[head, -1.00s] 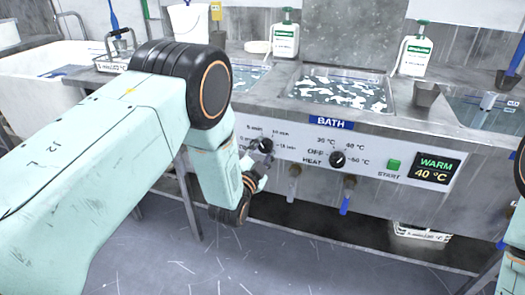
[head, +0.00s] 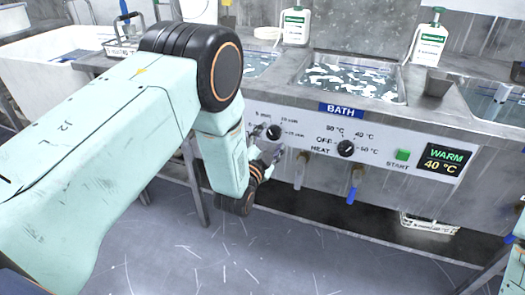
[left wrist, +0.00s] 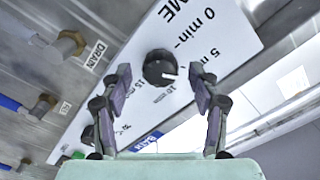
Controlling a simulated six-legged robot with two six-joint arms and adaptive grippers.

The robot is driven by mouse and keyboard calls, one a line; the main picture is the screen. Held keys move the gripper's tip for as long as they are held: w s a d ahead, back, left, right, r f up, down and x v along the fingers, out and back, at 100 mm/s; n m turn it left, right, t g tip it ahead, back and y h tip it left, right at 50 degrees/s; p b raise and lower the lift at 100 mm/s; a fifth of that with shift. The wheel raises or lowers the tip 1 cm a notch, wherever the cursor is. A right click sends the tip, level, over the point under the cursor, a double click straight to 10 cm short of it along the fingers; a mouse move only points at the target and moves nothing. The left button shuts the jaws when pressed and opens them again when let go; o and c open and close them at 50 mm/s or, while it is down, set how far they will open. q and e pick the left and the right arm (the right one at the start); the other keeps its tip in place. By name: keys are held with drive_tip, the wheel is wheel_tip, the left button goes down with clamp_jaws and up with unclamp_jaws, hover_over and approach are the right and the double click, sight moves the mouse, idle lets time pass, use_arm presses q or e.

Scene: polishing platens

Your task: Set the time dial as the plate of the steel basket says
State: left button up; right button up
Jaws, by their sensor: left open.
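The black time dial (head: 273,132) is on the bath's white front panel. In the left wrist view the dial (left wrist: 159,68) has a white mark toward the picture's lower right, on the side of the 5 and 10 min labels; its exact setting is hard to tell. My left gripper (head: 267,143) is open at the dial. In the left wrist view its fingertips (left wrist: 160,76) are on either side of the dial, apart from it. The steel basket (head: 124,45) stands on the counter at the back left; its plate is too small to read surely. My right gripper is out of view.
The heat dial (head: 346,149), green START button (head: 403,155) and display (head: 444,160) reading WARM 40 °C are right of the time dial. Drain taps (head: 357,178) stick out below the panel. A white basket (head: 430,224) is under the bath.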

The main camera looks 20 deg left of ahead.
use_arm(q)
drive_tip(key=s, duration=1.1)
drive_tip(key=shift+a, duration=0.2)
drive_tip(key=s+a+f+n+g, duration=0.2)
drive_tip(key=s+f+n+g, duration=0.4)
drive_tip(key=s+f+g, duration=0.5)
drive_tip(key=s+f+n+g+p, duration=0.1)
drive_tip(key=s+f+n+g, duration=0.1)
drive_tip(key=s, duration=1)
drive_tip(key=s+a+f+n+g+p, duration=0.1)
drive_tip(key=s+f+g, duration=0.3)
drive_tip(key=s, duration=0.8)
drive_tip(key=shift+s+a+n+g+y+p, duration=0.15)
drive_tip(key=shift+s+n+g+y+p, duration=0.2)
drive_tip(key=shift+n+g, duration=0.25)
